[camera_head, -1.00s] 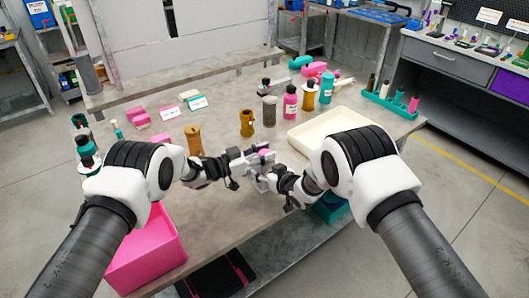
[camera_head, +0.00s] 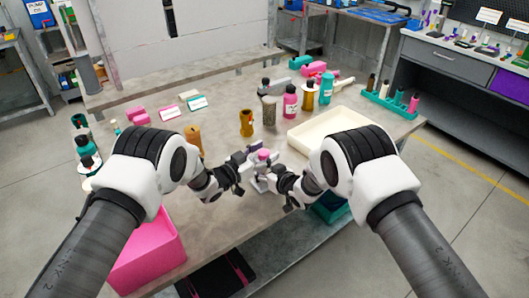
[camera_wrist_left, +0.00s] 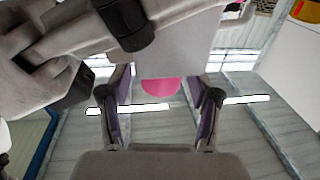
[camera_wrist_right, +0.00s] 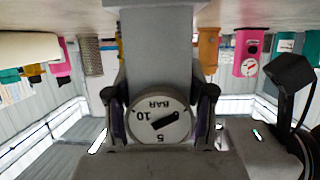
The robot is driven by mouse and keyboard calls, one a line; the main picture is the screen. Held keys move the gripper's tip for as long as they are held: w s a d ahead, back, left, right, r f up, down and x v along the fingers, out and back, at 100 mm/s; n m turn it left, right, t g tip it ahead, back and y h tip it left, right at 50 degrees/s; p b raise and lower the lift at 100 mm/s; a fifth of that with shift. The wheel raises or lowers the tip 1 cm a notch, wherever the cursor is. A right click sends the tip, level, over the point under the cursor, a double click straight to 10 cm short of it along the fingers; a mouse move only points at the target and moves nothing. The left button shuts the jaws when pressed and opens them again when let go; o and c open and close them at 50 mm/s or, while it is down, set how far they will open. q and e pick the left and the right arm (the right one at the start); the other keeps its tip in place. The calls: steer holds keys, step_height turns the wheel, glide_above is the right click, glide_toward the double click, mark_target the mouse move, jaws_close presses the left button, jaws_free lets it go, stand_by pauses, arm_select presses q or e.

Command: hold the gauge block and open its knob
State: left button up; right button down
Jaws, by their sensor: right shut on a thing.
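The gauge block (camera_head: 264,167) is pale grey with a pink knob (camera_head: 263,154), near the table's front middle. My right gripper (camera_head: 265,180) is shut on it. The right wrist view shows the grey body (camera_wrist_right: 157,45) between the fingers and a round dial (camera_wrist_right: 157,118) marked BAR. My left gripper (camera_head: 247,158) is just left of the knob, fingers apart. In the left wrist view the pink knob (camera_wrist_left: 160,87) shows between the fingers with gaps on both sides; the grey block (camera_wrist_left: 178,40) covers part of it.
A pink bin (camera_head: 150,255) stands at the front left and a cream tray (camera_head: 315,135) to the right. Behind the grippers are a brown bottle (camera_head: 246,122), a grey cylinder (camera_head: 269,112) and a pink bottle (camera_head: 290,102). Some table is bare between them and the grippers.

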mark_target(260, 155)
arm_select(q)
steer(key=v, duration=0.7)
steer(key=shift+s+a, duration=0.15)
steer(key=shift+a, duration=0.1)
arm_select(e)
steer(key=shift+c, duration=1.6)
jaws_free()
